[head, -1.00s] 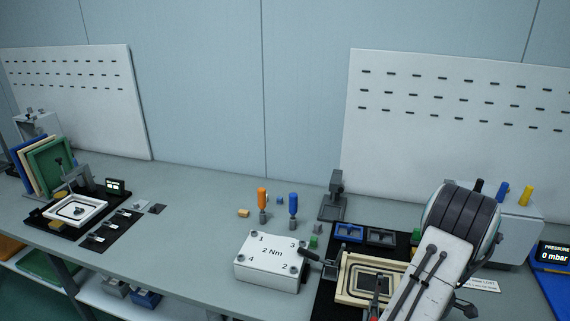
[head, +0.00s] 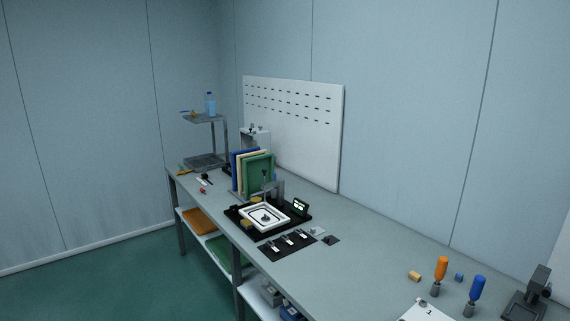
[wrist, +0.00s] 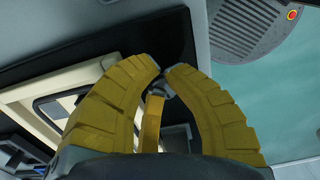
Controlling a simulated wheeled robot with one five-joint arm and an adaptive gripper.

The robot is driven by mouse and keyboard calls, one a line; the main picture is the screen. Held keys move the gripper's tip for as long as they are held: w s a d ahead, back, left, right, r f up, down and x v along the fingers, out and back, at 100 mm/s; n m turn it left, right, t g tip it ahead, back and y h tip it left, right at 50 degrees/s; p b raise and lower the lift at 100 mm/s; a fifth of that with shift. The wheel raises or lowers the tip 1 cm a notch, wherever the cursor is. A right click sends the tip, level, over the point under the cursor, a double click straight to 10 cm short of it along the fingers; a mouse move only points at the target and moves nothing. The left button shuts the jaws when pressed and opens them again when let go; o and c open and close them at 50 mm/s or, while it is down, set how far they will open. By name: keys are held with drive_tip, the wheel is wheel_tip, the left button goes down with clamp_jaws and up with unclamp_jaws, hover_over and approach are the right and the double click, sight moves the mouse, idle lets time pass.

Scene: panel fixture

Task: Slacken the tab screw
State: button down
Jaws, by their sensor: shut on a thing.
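In the wrist view, the two yellow ribbed fingers of my gripper (wrist: 166,67) close toward each other at their tips. A small grey part (wrist: 170,90) shows between them, mostly hidden by the fingers. I cannot tell for sure whether it is the tab screw. A cream frame (wrist: 92,75) with a dark inset lies just left of the fingers, on a black base (wrist: 172,40).
The bench between fixture and drivers is mostly clear.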

drive_tip(key=shift+d, duration=0.5)
drive_tip(key=shift+r, duration=0.15)
drive_tip(key=shift+w+d+r+p, duration=0.1)
drive_tip(key=shift+d+r+p, duration=0.05)
drive_tip(key=shift+r+p, duration=0.3)
drive_tip(key=shift+a+r+p, duration=0.2)
drive_tip(key=shift+r+p, duration=1.1)
drive_tip(key=shift+r, duration=1.1)
drive_tip(key=c, duration=2)
unclamp_jaws()
